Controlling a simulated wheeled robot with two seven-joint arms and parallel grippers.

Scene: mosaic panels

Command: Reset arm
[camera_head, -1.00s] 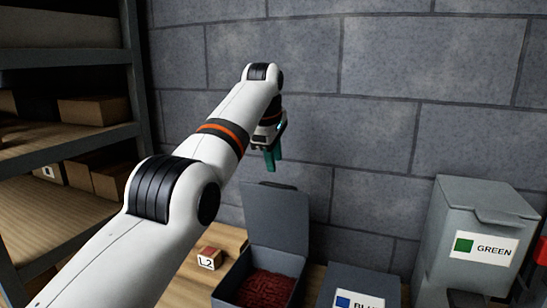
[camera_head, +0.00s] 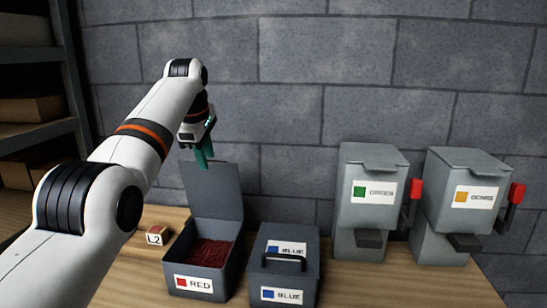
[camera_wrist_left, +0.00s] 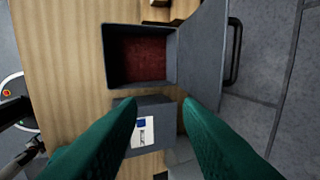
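My left gripper (camera_head: 204,155) hangs in the air above and behind the open red box (camera_head: 190,262), near the top of its raised lid. In the left wrist view its two green fingers are apart with nothing between them (camera_wrist_left: 158,106). That view looks down on the red box (camera_wrist_left: 112,60), which holds red pieces, and on the box labelled BLUE (camera_wrist_left: 158,106). In the head view the BLUE box (camera_head: 283,280) is closed, with a black handle on top. My right gripper does not show.
A small block marked L2 (camera_head: 154,236) lies on the wooden table (camera_head: 390,287), left of the red box. Grey dispensers labelled GREEN (camera_head: 375,165) and OCHRE (camera_head: 470,170) stand to the right, with red-tipped levers. A shelf (camera_head: 35,140) stands left; a block wall (camera_head: 400,60) is behind.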

